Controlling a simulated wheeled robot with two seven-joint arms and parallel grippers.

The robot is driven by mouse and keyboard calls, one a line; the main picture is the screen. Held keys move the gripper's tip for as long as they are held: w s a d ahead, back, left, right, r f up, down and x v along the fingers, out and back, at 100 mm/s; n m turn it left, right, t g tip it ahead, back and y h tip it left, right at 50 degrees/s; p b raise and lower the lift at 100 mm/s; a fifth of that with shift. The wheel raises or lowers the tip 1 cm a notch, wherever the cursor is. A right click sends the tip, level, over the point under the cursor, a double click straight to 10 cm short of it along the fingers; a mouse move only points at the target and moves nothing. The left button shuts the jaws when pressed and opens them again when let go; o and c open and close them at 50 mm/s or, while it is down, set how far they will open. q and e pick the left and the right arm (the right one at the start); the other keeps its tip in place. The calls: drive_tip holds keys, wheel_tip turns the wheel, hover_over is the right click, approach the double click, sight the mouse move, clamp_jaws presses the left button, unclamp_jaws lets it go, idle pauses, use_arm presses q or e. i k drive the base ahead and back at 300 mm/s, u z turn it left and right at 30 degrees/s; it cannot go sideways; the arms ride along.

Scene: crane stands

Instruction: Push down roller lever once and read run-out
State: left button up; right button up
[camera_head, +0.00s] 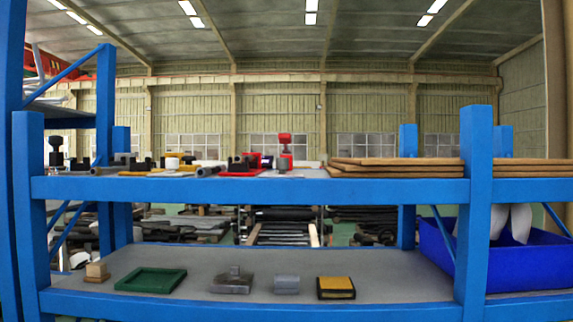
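I cannot clearly make out a roller lever or a run-out reading at this size. A small upright device with a red top (285,140) stands on the upper shelf (250,189) near the middle. A black knob-topped upright piece (56,147) stands at the shelf's left end. Dark block-like fixtures (130,161) sit beside it, and another dark fixture with a red base (243,163) sits left of the red-topped device. Their details are too small to tell. Neither of my grippers is in view.
Blue posts (474,210) frame the rack. Brown boards (400,162) lie stacked on the upper shelf's right. The lower shelf holds a green tray (150,281), grey blocks (286,284), a yellow-and-black block (336,288) and a blue bin (530,262) with white objects.

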sight(285, 138)
drive_tip(key=z, duration=0.35)
drive_tip(key=k, duration=0.9)
drive_tip(key=z, duration=0.65)
drive_tip(key=k, duration=0.4)
drive_tip(key=z, duration=0.5)
drive_tip(key=i, duration=0.95)
drive_tip(key=u, duration=0.75)
drive_tip(key=i, duration=0.65)
drive_tip(key=u, duration=0.75)
